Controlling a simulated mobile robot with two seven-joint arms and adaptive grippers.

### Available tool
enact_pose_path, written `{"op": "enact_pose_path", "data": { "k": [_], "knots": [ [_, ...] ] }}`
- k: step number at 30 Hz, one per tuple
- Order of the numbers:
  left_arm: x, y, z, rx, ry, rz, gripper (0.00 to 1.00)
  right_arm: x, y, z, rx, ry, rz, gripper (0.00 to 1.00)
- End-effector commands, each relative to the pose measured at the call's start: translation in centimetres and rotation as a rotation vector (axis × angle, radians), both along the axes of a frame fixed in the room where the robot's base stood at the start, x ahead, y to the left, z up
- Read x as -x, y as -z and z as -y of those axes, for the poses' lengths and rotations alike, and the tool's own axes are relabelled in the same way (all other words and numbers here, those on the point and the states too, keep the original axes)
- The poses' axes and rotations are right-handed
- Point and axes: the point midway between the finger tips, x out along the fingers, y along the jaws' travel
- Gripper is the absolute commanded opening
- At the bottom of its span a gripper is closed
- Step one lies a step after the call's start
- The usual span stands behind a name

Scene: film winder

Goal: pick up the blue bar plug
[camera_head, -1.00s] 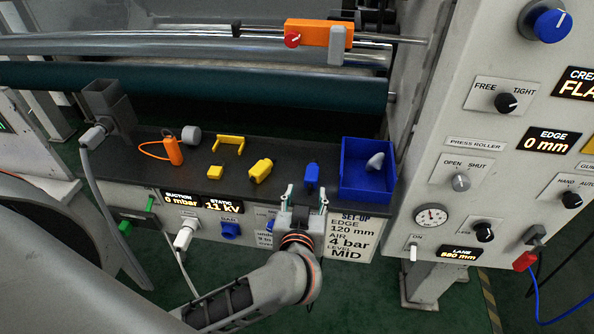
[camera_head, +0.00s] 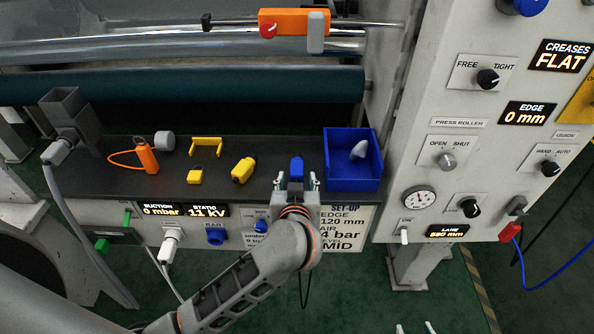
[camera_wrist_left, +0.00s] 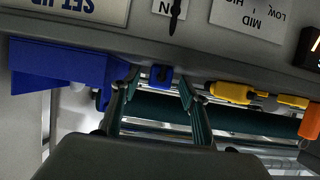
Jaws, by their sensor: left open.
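The blue bar plug (camera_head: 296,168) stands on the dark shelf (camera_head: 225,190), left of the blue bin. My left gripper (camera_head: 297,183) is open at the shelf's front edge, just in front of the plug. In the left wrist view the plug (camera_wrist_left: 161,77) shows between the two spread fingers (camera_wrist_left: 158,95), beyond their tips or level with them; I cannot tell which. No contact is clear. Near the bottom edge of the head view, two pale tips (camera_head: 416,328) show, perhaps of my right gripper; their state is unclear.
The blue bin (camera_head: 352,185) with a grey piece (camera_head: 360,150) stands close to the right of the plug. A yellow plug (camera_head: 243,169), a yellow block (camera_head: 195,174), a yellow bracket (camera_head: 206,146) and an orange tag (camera_head: 147,158) lie to the left. The control panel (camera_head: 440,200) rises at right.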

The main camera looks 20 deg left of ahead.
Motion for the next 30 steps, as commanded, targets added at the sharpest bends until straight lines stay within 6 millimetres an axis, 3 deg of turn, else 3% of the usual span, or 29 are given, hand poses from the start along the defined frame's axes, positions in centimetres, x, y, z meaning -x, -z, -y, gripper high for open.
{"op": "enact_pose_path", "data": {
  "k": [4,11,12,17,30],
  "knots": [
    [-1.25,0.62,-0.4,-0.001,-0.001,0.0,0.44,0.04,0.41,-0.01,0.0,0.0,-0.001,0.4],
    [-1.41,0.62,-0.44,0.0,0.0,0.0,0.44,-0.02,0.25,-0.07,-0.001,0.0,0.002,0.4],
    [-1.41,0.62,-0.44,-0.001,0.0,0.0,0.42,-0.05,0.19,-0.09,-0.001,0.0,0.002,0.4],
    [-1.39,0.62,-0.44,-0.001,0.0,0.0,0.01,-0.09,0.11,-0.14,-0.004,0.001,0.003,0.4],
    [-1.42,0.03,-0.42,0.001,0.001,0.002,0.0,-0.05,-0.02,-0.19,-0.005,0.001,0.002,0.4]
  ]
}}
